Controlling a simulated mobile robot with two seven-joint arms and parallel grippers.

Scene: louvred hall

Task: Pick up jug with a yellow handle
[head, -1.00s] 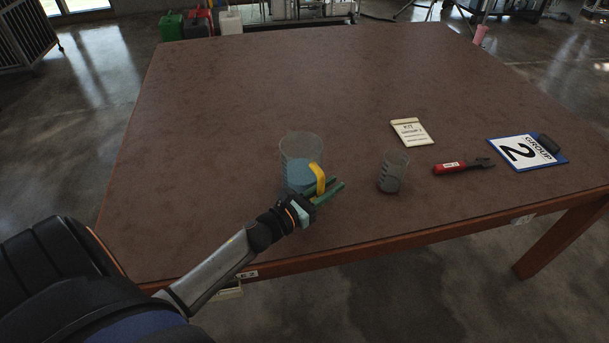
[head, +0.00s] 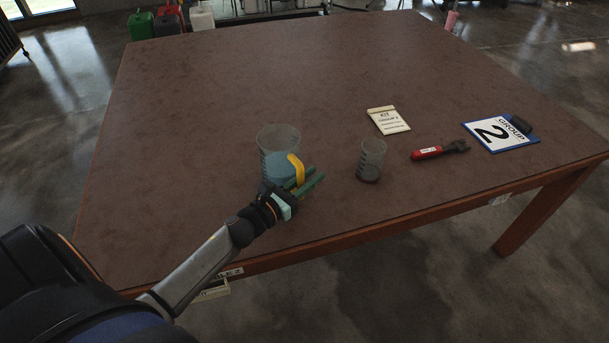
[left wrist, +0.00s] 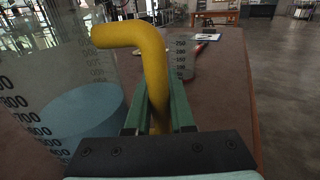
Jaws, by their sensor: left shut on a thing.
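The jug (head: 277,140) is clear, with dark volume marks, blue liquid inside and a yellow handle (head: 297,168). It is upright at the near part of the brown table (head: 220,75); I cannot tell whether its base touches the top. My left gripper (head: 306,181) is at the jug's near right side, with its green fingers shut on the yellow handle. In the left wrist view the handle (left wrist: 154,75) passes down between the fingers, and the jug (left wrist: 60,90) fills the left side. My right gripper is not in view.
A smaller clear beaker (head: 371,160) stands right of the jug. The table's far and left areas are clear.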

